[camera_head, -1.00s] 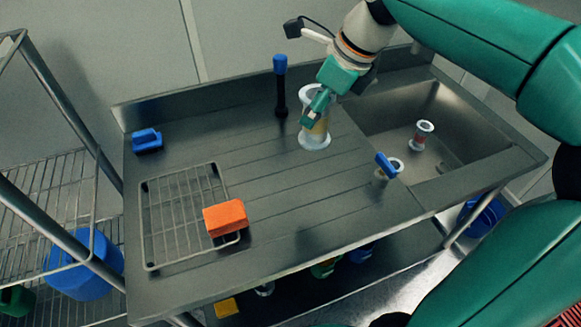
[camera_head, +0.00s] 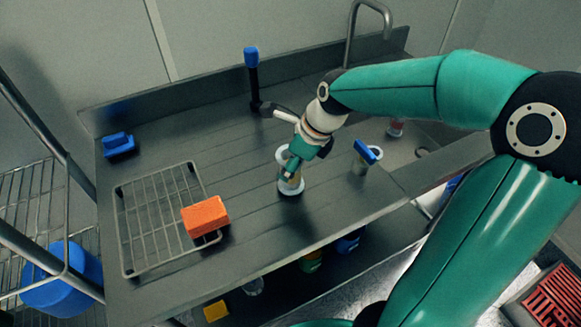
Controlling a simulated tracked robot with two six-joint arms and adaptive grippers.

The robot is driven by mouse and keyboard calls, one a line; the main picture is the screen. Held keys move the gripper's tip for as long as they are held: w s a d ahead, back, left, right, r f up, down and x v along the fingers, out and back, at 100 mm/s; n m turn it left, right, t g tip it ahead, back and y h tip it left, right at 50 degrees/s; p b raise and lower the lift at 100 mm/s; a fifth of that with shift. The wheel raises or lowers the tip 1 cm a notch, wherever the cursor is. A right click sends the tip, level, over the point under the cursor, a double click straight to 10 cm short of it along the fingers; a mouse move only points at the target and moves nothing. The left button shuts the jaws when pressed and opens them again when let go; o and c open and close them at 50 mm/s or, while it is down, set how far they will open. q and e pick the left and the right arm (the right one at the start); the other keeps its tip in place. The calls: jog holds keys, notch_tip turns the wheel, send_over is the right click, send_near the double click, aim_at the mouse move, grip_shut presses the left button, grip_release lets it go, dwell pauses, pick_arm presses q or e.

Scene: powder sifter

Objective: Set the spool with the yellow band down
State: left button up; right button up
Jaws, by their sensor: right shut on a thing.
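The spool with the yellow band (camera_head: 291,187) is upright, with white flanges, over the ribbed drainboard in the middle of the counter. My right gripper (camera_head: 293,166) is shut on it from above and the right, hiding part of its upper body and band. Its lower flange is at or just above the counter; I cannot tell if it touches. My left gripper is not in view.
A wire rack (camera_head: 150,222) with an orange block (camera_head: 205,216) lies left. A blue-handled tool (camera_head: 366,151) stands close right of the spool. A blue-topped black post (camera_head: 252,75) stands behind. The drainboard between rack and spool is clear.

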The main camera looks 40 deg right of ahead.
jog(key=shift+f, duration=0.8)
jog(key=shift+f, duration=0.15)
jog(key=o, duration=1.4)
jog(key=shift+s+d+r, duration=0.1)
jog(key=shift+r, duration=0.4)
jog(key=v, duration=1.1)
jog(key=shift+r, duration=0.15)
